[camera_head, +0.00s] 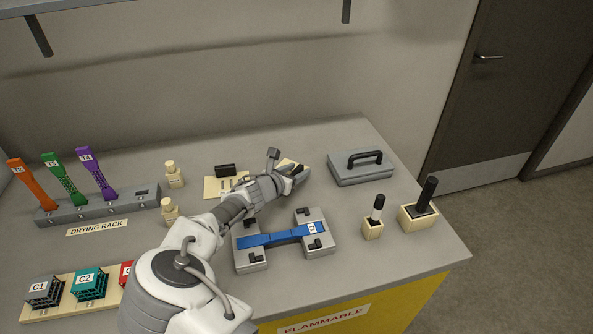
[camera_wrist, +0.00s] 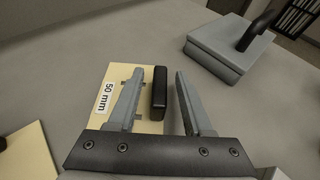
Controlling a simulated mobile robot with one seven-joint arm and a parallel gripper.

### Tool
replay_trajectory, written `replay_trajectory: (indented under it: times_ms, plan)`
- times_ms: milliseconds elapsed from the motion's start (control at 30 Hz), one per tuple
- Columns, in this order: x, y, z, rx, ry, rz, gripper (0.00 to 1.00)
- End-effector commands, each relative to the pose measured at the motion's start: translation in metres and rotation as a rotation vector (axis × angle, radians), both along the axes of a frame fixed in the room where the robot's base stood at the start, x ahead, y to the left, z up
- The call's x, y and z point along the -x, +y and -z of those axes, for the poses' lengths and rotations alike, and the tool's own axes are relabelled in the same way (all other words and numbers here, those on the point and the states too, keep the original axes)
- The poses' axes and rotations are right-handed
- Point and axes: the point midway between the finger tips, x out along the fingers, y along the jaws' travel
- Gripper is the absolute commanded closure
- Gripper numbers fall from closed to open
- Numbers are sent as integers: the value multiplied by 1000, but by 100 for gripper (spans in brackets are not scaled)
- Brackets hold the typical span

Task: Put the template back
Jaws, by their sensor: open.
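A cream plate labelled "50 mm" (camera_wrist: 113,84) with an upright black grip block (camera_wrist: 159,92) lies below my gripper in the wrist view; I take this for the template, but cannot be sure. My gripper (camera_wrist: 160,76) is open, its fingers on either side of the black block with gaps between. In the head view my gripper (camera_head: 297,172) covers most of this plate; only a cream edge (camera_head: 287,162) shows behind it. A blue specimen (camera_head: 280,236) lies across a grey fixture (camera_head: 251,261) in front of the gripper.
A second cream plate (camera_head: 213,188) with a black block (camera_head: 225,170) lies left of my gripper. A grey lidded box (camera_head: 360,170) stands right. Holders with black-topped tools (camera_head: 373,228) (camera_head: 419,215) stand front right. A drying rack (camera_head: 100,206) holds specimens at left.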

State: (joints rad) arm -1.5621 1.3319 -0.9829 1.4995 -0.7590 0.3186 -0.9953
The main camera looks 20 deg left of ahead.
Motion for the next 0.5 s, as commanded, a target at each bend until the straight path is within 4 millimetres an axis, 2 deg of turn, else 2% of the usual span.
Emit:
replay_trajectory:
  times_ms: [67, 167, 500]
  plan:
    - [0, 0, -4, 0, 0, 0, 50]
    - [11, 3, -8, -1, 0, -3, 50]
    - [78, 8, -35, -2, 1, -2, 50]
